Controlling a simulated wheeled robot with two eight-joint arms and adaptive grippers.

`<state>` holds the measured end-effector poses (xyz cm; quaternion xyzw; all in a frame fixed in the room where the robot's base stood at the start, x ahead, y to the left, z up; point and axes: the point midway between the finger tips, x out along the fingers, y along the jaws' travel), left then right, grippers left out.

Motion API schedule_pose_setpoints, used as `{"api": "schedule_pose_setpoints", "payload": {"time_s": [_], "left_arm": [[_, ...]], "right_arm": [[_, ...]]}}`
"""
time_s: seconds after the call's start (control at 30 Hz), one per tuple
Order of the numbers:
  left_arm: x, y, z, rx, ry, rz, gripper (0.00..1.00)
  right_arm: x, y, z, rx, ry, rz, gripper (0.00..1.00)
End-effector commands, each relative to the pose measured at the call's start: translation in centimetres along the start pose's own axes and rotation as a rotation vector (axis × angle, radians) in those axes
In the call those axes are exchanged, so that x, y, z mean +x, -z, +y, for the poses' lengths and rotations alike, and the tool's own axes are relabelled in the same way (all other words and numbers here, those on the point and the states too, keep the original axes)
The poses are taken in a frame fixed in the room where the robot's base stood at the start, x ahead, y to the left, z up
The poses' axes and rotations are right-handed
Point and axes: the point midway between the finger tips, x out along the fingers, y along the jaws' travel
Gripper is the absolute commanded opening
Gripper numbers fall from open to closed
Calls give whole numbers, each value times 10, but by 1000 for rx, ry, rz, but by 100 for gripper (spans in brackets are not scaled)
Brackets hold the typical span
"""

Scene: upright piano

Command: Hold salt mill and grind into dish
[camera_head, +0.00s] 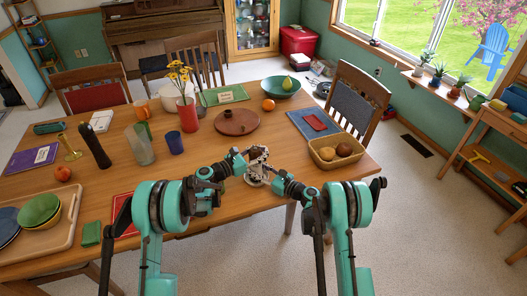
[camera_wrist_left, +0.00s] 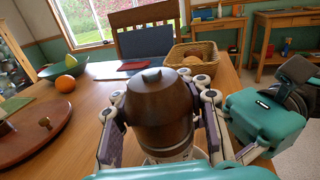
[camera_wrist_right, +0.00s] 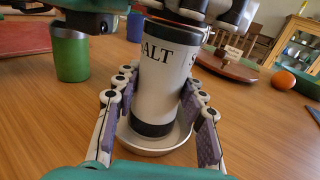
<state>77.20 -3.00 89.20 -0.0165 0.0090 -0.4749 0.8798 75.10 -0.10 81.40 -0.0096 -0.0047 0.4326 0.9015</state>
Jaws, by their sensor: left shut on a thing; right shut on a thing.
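The salt mill has a brown wooden top (camera_wrist_left: 160,105) and a white body (camera_wrist_right: 164,75) with dark lettering and a dark band at its foot. My left gripper (camera_head: 242,160) is shut around the wooden top. My right gripper (camera_wrist_right: 160,98) is shut around the white body, lower down. The mill is roughly upright at the table's front edge, mostly hidden by the grippers in the head view. The shallow pale dish (camera_wrist_right: 168,148) is directly under the mill's foot; I cannot tell whether they touch. No ground salt is discernible.
A wicker basket (camera_head: 335,162) with round items stands to the right. A blue cup (camera_head: 175,142), glass (camera_head: 139,150) and red vase (camera_head: 187,116) stand left. Bare wood (camera_head: 190,178) shows left of the grippers.

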Motion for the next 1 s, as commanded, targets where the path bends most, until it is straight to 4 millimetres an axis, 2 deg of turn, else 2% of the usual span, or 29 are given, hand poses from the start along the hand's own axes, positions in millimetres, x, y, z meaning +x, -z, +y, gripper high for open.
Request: {"api": "schedule_pose_setpoints", "payload": {"time_s": [0.37, 1.0], "left_arm": [[0, 0, -2, 2, 115, 4, 6], [-5, 1, -19, 10, 575, 23, 6]], "right_arm": [[0, 0, 0, -1, -1, 1, 2], [0, 0, 1, -2, -3, 1, 2]]}}
